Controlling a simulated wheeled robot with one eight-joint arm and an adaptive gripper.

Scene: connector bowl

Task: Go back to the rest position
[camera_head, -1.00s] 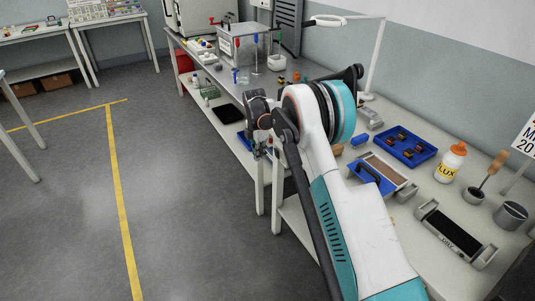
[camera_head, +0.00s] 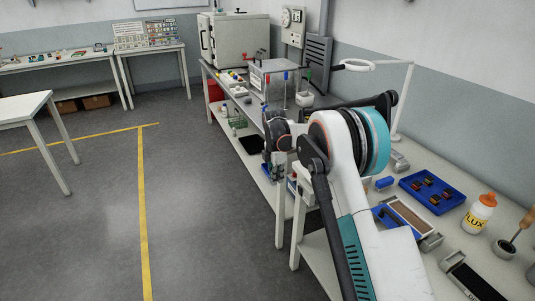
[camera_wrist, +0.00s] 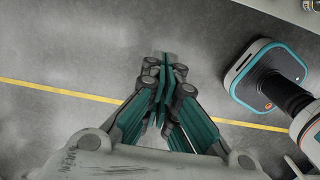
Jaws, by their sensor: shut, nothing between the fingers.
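My gripper (camera_wrist: 163,75) shows in the wrist view with its teal and grey fingers together and nothing between them. Below it in that view is grey floor with a yellow line. In the head view my white and teal arm is raised in front of the workbench, bent at the elbow. The gripper there is mostly hidden behind my arm, near the bench's front edge.
The long workbench (camera_head: 404,165) carries a blue tray (camera_head: 432,191) with small dark parts, a FLUX bottle (camera_head: 479,214) and a clear box (camera_head: 273,80). A white table (camera_head: 22,107) stands at the left. The floor (camera_head: 95,210) between is open, with yellow lines (camera_head: 142,210).

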